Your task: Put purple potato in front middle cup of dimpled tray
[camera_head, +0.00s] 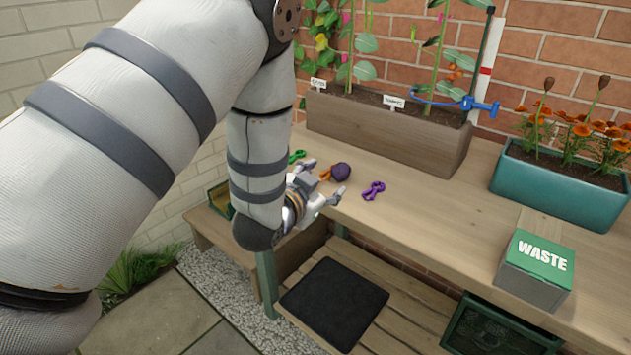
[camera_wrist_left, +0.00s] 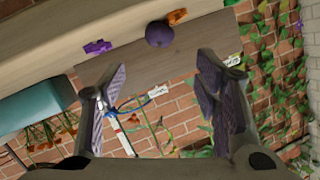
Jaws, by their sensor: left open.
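The purple potato (camera_head: 341,171), round and dark, lies on the wooden bench top near its left end. My left gripper (camera_head: 325,181) is open at the bench's front edge, beside the potato, with nothing between its fingers. In the left wrist view the potato (camera_wrist_left: 159,33) shows beyond the fingertips, roughly in line with the gap between the open fingers (camera_wrist_left: 162,68), and apart from them. I cannot make out the dimpled tray in either view. My right gripper is not in view.
Purple clips (camera_head: 373,190) lie right of the potato, an orange one (camera_head: 326,174) and a green one (camera_head: 297,156) left of it. A wooden planter (camera_head: 390,135) stands behind. A teal planter (camera_head: 560,187) and a waste box (camera_head: 535,270) are right. The bench between is clear.

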